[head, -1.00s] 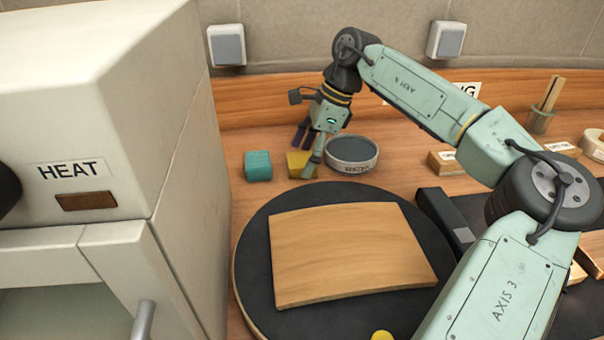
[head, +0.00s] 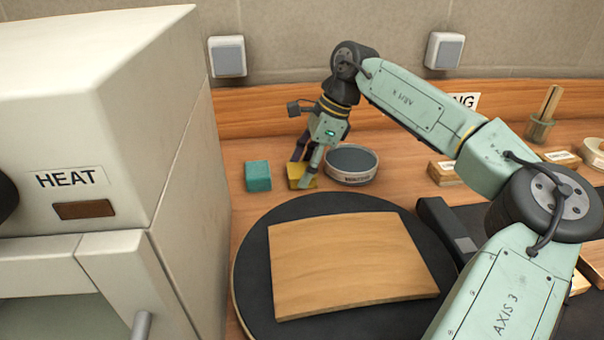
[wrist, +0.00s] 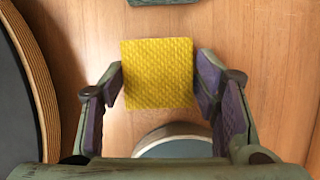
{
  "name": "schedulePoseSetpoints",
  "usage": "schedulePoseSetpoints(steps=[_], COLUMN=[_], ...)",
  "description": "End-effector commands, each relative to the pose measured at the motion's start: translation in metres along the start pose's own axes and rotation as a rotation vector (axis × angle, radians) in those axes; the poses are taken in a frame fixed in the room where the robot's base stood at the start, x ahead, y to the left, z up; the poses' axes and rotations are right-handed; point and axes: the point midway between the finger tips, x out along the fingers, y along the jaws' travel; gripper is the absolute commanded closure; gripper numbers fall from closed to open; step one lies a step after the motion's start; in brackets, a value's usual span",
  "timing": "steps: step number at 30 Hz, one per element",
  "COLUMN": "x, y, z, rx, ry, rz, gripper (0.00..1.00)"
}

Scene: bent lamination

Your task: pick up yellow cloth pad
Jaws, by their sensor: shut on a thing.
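The yellow cloth pad (head: 297,176) is a small square block on the wooden worktop, between a teal block and a round dish. In the wrist view the pad (wrist: 157,72) shows its textured top, with a purple-lined finger at its left and right sides. My gripper (head: 307,172) points down at the pad and is shut on it. The pad appears to be still at worktop level. In the head view the fingers hide part of the pad.
The teal block (head: 258,176) stands just left of the pad. The round dish (head: 351,165) is close on its right. A black round turntable (head: 252,262) bearing a curved wooden sheet (head: 350,262) lies in front. The white HEAT cabinet (head: 100,120) rises at the left.

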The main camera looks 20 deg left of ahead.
Motion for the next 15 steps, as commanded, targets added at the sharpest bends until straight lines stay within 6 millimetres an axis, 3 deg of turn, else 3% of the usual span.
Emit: schedulePoseSetpoints(steps=[8, 15], x=[-0.006, -0.039], y=[0.0, 0.0], z=[0.003, 0.016], rx=[0.0, 0.0], ry=[0.0, 0.0], rz=[0.0, -0.001], gripper=[0.63, 0.63])
